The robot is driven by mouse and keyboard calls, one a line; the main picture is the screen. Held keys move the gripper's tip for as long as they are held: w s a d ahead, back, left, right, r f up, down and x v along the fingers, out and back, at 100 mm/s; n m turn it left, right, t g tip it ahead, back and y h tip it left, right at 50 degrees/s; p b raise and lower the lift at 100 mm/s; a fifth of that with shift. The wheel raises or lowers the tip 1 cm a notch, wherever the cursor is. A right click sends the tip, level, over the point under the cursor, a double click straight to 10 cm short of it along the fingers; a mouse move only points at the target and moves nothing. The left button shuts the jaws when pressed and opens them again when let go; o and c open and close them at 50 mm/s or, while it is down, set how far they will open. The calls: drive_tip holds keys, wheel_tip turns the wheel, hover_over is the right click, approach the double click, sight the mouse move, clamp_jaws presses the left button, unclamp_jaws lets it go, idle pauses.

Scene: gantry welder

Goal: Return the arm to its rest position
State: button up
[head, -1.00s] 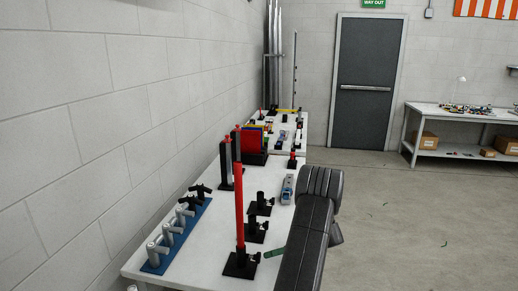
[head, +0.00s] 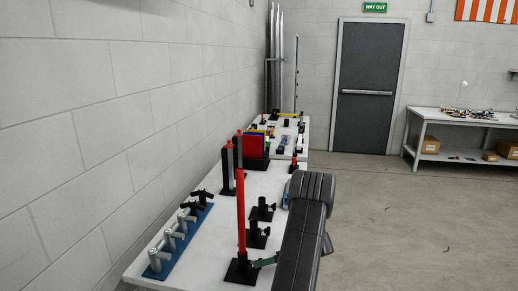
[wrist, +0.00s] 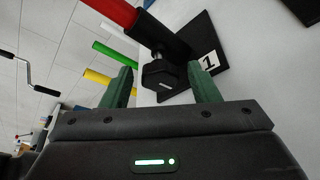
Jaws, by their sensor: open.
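My arm (head: 305,225) reaches along the right edge of the near table in the head view. My gripper's green fingers (head: 264,262) show beside the black base (head: 240,270) of an upright red rod (head: 241,205). In the wrist view my gripper (wrist: 162,82) is open, its two green fingers apart. A black knob (wrist: 160,74) on the rod's stand appears between the fingertips. The jaws are not closed on it; I cannot tell whether they touch it. The stand's base (wrist: 205,50) bears a label "1". The red rod (wrist: 110,10) runs off the top.
Two black clamp stands (head: 257,236) stand behind the red rod. A blue rack with grey posts (head: 180,240) lies along the table's left side, near the wall. Coloured bins (head: 256,145) stand farther back.

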drive_tip(key=b+v, duration=0.2)
drive_tip(key=v, duration=1.1)
drive_tip(key=shift+w+b, duration=0.1)
drive_tip(key=shift+b, duration=0.3)
drive_tip(key=p+x, duration=0.3)
drive_tip(key=x, duration=1.1)
drive_tip(key=shift+a+r+p, duration=0.1)
drive_tip(key=shift+p, duration=0.2)
drive_tip(key=shift+f+b, duration=0.25)
drive_tip(key=shift+b, duration=0.15)
drive_tip(key=shift+n+t+h+b, duration=0.3)
drive_tip(key=shift+n+t+b, duration=0.15)
drive_tip(key=shift+n, duration=0.35)
drive_tip(key=shift+n+t+h+b, duration=0.3)
drive_tip(key=shift+n+t+b, duration=0.55)
drive_tip(key=shift+n, duration=0.25)
drive_tip(key=n+t+b, duration=0.2)
drive_tip(key=n+b, duration=0.1)
drive_tip(key=b, duration=0.1)
drive_tip(key=shift+f+h+b, duration=0.1)
drive_tip(key=shift+h+b, duration=0.2)
drive_tip(key=n+t+b, duration=0.2)
drive_tip(key=n+b, duration=0.1)
drive_tip(key=b, duration=0.2)
drive_tip(key=shift+n+t+b, duration=0.5)
drive_tip(key=shift+n+b, duration=0.3)
drive_tip(key=shift+b, duration=0.1)
drive_tip(key=shift+s+d+r, duration=0.35)
drive_tip(key=shift+d+r, duration=0.05)
drive_tip(key=shift+d, duration=0.1)
